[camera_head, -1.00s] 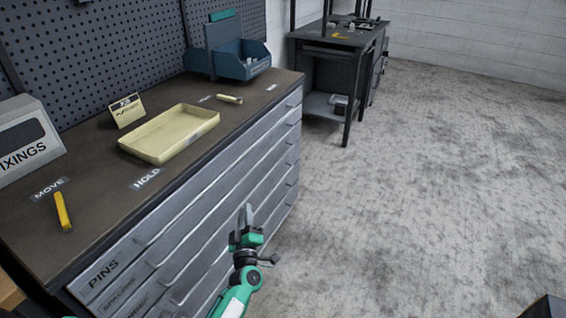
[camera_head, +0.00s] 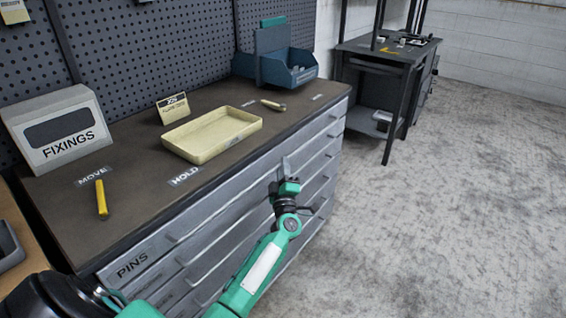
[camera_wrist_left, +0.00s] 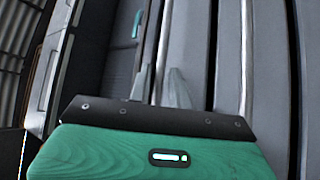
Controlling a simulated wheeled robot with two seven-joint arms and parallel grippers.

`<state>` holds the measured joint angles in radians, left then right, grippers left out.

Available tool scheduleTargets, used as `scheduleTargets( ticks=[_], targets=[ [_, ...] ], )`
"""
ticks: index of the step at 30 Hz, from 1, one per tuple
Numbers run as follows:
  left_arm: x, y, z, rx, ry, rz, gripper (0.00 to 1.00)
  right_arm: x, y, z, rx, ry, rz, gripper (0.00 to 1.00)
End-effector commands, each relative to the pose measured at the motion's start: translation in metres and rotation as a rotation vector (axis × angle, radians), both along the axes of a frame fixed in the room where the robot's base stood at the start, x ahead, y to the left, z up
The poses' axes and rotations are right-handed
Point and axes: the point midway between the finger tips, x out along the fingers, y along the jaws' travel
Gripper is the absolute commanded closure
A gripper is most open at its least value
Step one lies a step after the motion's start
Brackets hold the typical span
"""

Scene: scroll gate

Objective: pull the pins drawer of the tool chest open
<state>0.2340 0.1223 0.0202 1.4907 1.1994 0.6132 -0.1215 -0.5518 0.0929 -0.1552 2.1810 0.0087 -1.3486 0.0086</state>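The grey tool chest (camera_head: 215,240) stands along the left, with a stack of long drawers. The top one is the pins drawer (camera_head: 195,226), labelled PINS at its left end, and it looks shut. Its long handle rail runs along the front. My left gripper (camera_head: 284,166) is at the chest front, near the right part of the upper drawers. In the left wrist view, its two fingers (camera_wrist_left: 161,88) are apart, with a pale handle rail (camera_wrist_left: 165,40) seen between or just beyond them. I cannot tell whether they touch it. My right gripper is not in view.
On the chest top are a cream tray (camera_head: 212,135), a yellow marker-like piece (camera_head: 101,198), a FIXINGS box (camera_head: 58,130), a small card (camera_head: 173,108) and a blue bin (camera_head: 290,72). A dark workbench (camera_head: 385,75) stands behind. The floor at right is clear.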

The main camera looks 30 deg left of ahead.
Motion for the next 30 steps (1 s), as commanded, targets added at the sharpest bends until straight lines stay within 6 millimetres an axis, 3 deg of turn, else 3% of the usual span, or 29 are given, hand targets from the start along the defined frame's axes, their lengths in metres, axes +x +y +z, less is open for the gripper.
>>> scheduleTargets(
  ticks=[6, 15, 19, 30],
  targets=[
    [0.014, 0.01, 0.007, 0.0, 0.002, 0.0, 0.8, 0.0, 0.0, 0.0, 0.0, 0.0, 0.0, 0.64],
    [0.016, 0.011, 0.008, 0.0, 0.002, -0.001, 0.8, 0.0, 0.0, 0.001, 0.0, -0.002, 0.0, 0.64],
    [0.016, 0.011, 0.008, 0.0, 0.002, -0.001, 1.0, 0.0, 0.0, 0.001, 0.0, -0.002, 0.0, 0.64],
    [0.016, 0.008, 0.008, -0.002, 0.002, -0.001, 1.0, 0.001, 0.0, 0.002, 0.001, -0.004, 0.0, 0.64]
  ],
)
